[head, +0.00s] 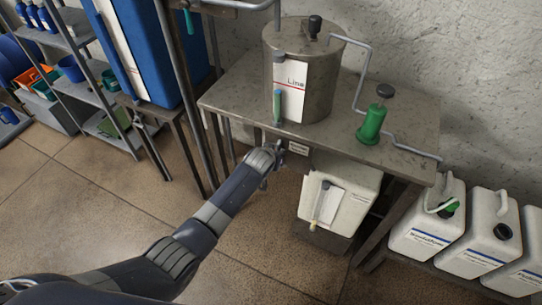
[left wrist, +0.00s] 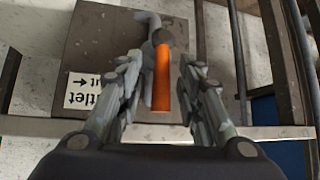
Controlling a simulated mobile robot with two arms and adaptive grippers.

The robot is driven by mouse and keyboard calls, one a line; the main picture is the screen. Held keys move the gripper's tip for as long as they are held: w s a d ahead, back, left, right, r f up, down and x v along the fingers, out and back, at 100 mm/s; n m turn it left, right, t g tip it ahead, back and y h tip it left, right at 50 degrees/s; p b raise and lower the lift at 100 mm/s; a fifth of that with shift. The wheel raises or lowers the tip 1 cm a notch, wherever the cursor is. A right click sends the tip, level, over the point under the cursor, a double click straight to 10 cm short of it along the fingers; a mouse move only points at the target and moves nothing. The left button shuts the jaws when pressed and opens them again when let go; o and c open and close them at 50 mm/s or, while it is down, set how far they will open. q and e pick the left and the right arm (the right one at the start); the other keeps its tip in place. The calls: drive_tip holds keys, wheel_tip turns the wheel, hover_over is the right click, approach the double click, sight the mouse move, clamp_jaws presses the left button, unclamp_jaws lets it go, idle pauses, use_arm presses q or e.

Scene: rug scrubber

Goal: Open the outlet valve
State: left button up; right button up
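The orange outlet valve handle (left wrist: 162,80) hangs from a grey pipe fitting in the left wrist view, in front of a dark brown panel (left wrist: 105,45). A white label (left wrist: 90,92) with an arrow and partly readable "outlet" lettering is beside it. My left gripper (left wrist: 160,88) is open, one finger on each side of the handle, with visible gaps. In the head view my left gripper (head: 275,160) is below the front edge of the metal table (head: 225,100). The orange handle cannot be made out there. My right gripper is in neither view.
A white container (head: 340,195) sits underneath. White jugs (head: 430,228) stand at right. A blue cabinet (head: 160,50) is at left. The front floor is clear.

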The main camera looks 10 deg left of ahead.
use_arm(q)
drive_tip(key=d+v, duration=0.1)
drive_tip(key=v, duration=1)
drive_tip(key=shift+s+a+r, duration=0.25)
drive_tip(key=shift+s+a, duration=0.05)
drive_tip(key=shift+a, duration=0.2)
drive_tip(key=p+v, duration=0.9)
drive_tip(key=shift+p, duration=0.4)
drive_tip(key=shift+f, duration=0.1)
